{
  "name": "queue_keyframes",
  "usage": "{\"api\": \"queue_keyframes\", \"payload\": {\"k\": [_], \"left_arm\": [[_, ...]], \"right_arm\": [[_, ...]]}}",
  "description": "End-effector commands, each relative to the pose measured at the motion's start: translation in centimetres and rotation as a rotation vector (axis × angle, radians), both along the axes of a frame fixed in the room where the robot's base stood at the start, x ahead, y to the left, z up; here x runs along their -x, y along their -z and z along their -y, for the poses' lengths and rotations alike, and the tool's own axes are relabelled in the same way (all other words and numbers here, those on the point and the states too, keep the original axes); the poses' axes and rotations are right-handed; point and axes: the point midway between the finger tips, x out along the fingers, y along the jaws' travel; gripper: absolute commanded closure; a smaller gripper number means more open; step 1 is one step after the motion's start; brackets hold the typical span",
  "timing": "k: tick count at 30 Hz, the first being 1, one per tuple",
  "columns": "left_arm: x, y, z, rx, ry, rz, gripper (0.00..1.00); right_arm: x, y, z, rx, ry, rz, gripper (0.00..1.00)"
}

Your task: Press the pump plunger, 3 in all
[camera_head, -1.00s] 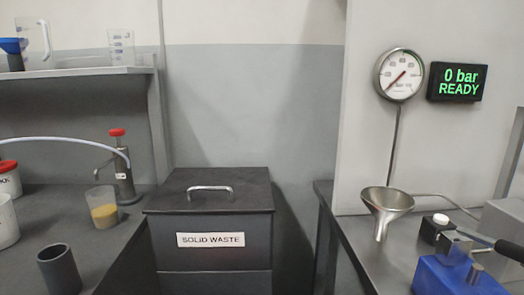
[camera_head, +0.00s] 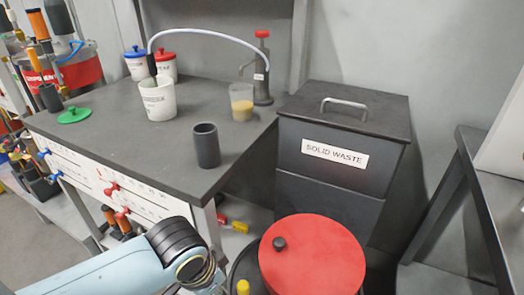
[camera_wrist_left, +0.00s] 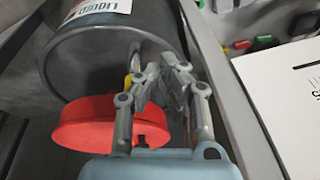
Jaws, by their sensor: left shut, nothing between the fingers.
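The pump (camera_head: 262,75) stands at the back right of the dark bench, a dark cylinder with a red plunger knob (camera_head: 262,33) on top and a side spout. A beaker with yellowish content (camera_head: 242,103) stands just in front of it, near the spout. My left arm comes in low in the head view, well apart from the pump; its gripper is hidden there. In the left wrist view my left gripper (camera_wrist_left: 158,75) is shut and empty, near a red lid (camera_wrist_left: 90,122) and a grey drum (camera_wrist_left: 95,50). My right gripper is not in view.
A white bucket (camera_head: 158,101) with a hose and a dark cup (camera_head: 207,146) stand on the bench (camera_head: 120,125). A solid waste bin (camera_head: 345,120) stands right of it. A red-lidded drum (camera_head: 313,262) is in front. Bare bench shows around the cup.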

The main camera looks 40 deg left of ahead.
Motion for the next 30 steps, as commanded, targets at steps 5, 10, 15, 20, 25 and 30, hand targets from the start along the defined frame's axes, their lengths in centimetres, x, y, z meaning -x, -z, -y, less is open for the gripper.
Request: {"api": "queue_keyframes", "payload": {"k": [5,10,15,20,25,30], "left_arm": [[-4.1,-9.5,-1.1,-0.025,0.002,0.118,1.0],[-11.3,-16.7,-4.6,-0.064,-0.025,0.316,1.0],[-20.2,-23.4,-10.0,-0.088,-0.079,0.545,1.0],[-27.9,-32.1,-16.7,-0.091,-0.155,0.777,1.0],[-32.3,-41.0,-22.3,-0.074,-0.221,0.966,1.0],[-33.8,-46.1,-25.3,-0.058,-0.258,1.066,1.0]], "right_arm": [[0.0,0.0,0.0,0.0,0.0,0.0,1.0],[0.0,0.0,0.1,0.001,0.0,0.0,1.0],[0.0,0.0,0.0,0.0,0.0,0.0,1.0],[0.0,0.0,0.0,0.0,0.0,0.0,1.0],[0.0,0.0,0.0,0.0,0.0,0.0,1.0],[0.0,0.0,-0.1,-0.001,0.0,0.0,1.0]]}}
